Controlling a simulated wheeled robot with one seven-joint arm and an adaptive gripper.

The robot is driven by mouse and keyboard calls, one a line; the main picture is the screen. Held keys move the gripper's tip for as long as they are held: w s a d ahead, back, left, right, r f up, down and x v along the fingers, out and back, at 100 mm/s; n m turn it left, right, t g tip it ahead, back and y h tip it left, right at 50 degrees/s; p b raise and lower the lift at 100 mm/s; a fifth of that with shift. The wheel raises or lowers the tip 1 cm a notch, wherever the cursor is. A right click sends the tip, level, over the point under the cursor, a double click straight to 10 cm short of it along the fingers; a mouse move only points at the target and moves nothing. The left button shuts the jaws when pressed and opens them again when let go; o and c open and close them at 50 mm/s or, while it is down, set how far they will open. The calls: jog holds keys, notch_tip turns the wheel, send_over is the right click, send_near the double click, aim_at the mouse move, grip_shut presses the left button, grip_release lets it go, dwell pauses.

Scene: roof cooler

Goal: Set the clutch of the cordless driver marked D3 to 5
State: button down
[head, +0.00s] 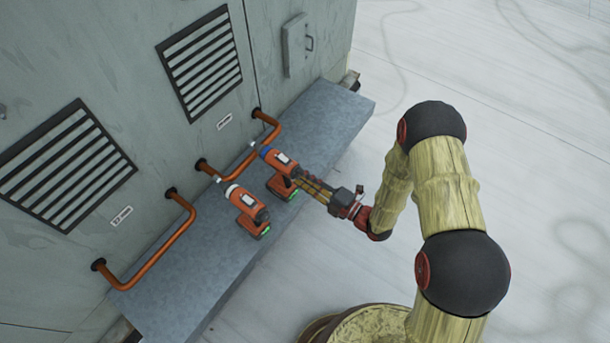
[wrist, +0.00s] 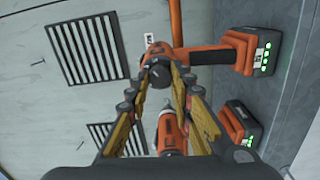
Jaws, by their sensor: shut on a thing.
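Two orange cordless drivers stand on a grey ledge (head: 200,268), noses toward the wall. The farther driver (head: 283,161) has a blue collar at its front. The nearer driver (head: 246,201) has a whitish collar. Each carries a pale label too small to read, so I cannot tell which is D3. My gripper (head: 301,182) reaches the rear of the blue-collared driver and is shut on it. In the wrist view my fingertips (wrist: 160,68) close around that driver's dark round rear end, its body (wrist: 157,49) just beyond. The other driver (wrist: 171,132) is partly hidden behind my fingers. No clutch number is readable.
Orange pipes (head: 159,258) run along the wall above the ledge, close to the driver noses. Vent grilles (head: 66,165) and a small grey box (head: 297,44) are on the wall. The pale roof floor (head: 540,110) right of the ledge is clear.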

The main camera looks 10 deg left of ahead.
jog(key=shift+m+p, duration=0.75)
jog(key=shift+m, duration=1.25)
jog(key=c, duration=1.7)
grip_release()
jog(key=shift+o, duration=0.7)
jog(key=shift+d, duration=0.1)
jog(key=v, duration=1.2)
